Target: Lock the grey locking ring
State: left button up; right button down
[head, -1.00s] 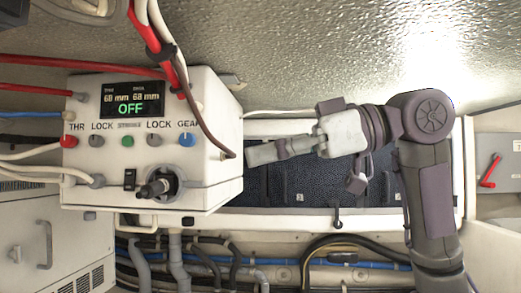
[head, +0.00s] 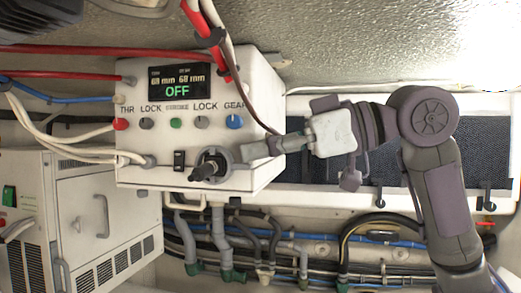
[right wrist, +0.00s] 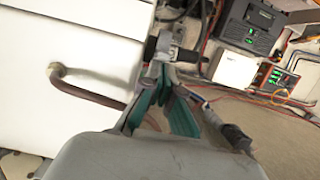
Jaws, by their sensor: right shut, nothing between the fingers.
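The grey locking ring (head: 229,158) encircles a dark plug (head: 205,172) low on the front of a white control box (head: 135,85). The plug, with its handle sticking out, also shows in the right wrist view (right wrist: 165,44). My right gripper (head: 247,151) is shut and empty, just right of the ring, pointing left at it. A small gap seems to separate them, but I cannot tell contact for sure. Its green-padded fingers show in the right wrist view (right wrist: 162,82). The display (head: 180,83) reads OFF. My left gripper is not in view.
Grey LOCK knobs (head: 201,122), a red knob (head: 120,124) and a blue knob (head: 234,121) line the box front. A black rocker switch (head: 179,160) sits left of the ring. A dark red cable (head: 254,110) hangs over the box's right side. Hoses (head: 300,250) run below.

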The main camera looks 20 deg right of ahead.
aim_at(260, 183)
jog(key=shift+d+f+t+y+b, duration=0.1)
jog(key=shift+f+t+y+b, duration=0.45)
jog(key=shift+b, duration=0.95)
notch_tip(260, 183, down, 4)
jog(key=t+y+b, duration=0.3)
jog(key=y+b, duration=0.2)
jog(key=b, duration=0.5)
jog(key=shift+b, duration=0.3)
jog(key=shift+r+p, duration=0.3)
jog(key=shift+r, duration=0.05)
